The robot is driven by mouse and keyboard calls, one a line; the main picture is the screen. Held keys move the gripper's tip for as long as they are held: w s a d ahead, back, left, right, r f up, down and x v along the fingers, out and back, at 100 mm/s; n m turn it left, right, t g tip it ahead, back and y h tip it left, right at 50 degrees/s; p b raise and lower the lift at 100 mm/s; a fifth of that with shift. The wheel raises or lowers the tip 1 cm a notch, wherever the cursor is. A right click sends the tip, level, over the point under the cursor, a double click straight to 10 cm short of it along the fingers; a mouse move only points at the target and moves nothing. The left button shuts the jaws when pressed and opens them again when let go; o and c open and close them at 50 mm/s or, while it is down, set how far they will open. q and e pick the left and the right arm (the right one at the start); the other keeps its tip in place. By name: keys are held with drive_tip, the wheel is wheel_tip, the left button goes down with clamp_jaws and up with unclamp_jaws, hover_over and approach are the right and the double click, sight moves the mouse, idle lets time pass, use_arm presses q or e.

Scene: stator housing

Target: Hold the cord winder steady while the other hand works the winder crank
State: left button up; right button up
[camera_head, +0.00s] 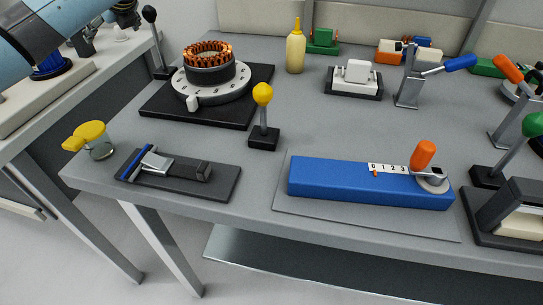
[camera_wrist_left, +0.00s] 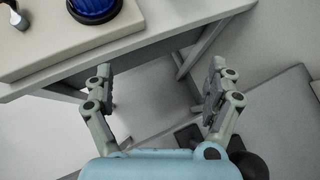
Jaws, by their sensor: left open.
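The cord winder appears to be the long blue box (camera_head: 340,182) lying on a flat grey plate near the front edge of the table in the head view. A small white scale with 0 1 2 3 sits on its top. Its winder crank (camera_head: 432,182) is a grey disc at the right end with an upright orange knob (camera_head: 423,154). My left gripper (camera_wrist_left: 159,85) is open and empty in the left wrist view, with its fingers wide apart above the floor. In the head view my left arm is at the top left, far from the blue box. My right gripper is not in view.
A stator with copper windings (camera_head: 209,60) stands on a dark base at the back left. A yellow-knobbed lever (camera_head: 263,115) and a dark slider fixture (camera_head: 180,176) lie left of the blue box. Several levers crowd the right edge. A side bench (camera_wrist_left: 95,60) holds a blue knob (camera_wrist_left: 93,8).

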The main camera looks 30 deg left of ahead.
use_arm(q)
drive_tip(key=w+d+r+t+y, duration=0.1)
drive_tip(key=w+d+r+t, duration=0.35)
drive_tip(key=r, duration=0.25)
drive_tip(key=w+d+r+t+y, duration=0.1)
drive_tip(key=w+d+r+t, duration=0.2)
drive_tip(key=w+r, duration=0.3)
drive_tip(key=s+d+f+n+t+h, duration=0.1)
drive_tip(key=d+n+t+h, duration=0.2)
drive_tip(key=d+n+h, duration=0.85)
drive_tip(key=d+f+n+t+h, duration=0.15)
drive_tip(key=d+n+t, duration=0.4)
drive_tip(key=d, duration=1.35)
drive_tip(key=n+g+h, duration=1.1)
drive_tip(key=n+g, duration=0.2)
drive_tip(key=n, duration=1.1)
approach(363, 174)
drive_tip(key=shift+w+d+r, duration=0.15)
drive_tip(key=shift+w+r, duration=0.15)
drive_tip(key=shift+w, duration=0.5)
drive_tip(key=shift+s+f+g, duration=0.2)
drive_tip(key=shift+s+g, duration=0.15)
drive_tip(key=shift+g, duration=0.05)
drive_tip(key=shift+d+f, duration=0.1)
drive_tip(key=shift+f, duration=0.05)
drive_tip(key=x, duration=0.9)
drive_tip(key=shift+d+f, duration=0.15)
drive_tip(key=shift+d, duration=0.1)
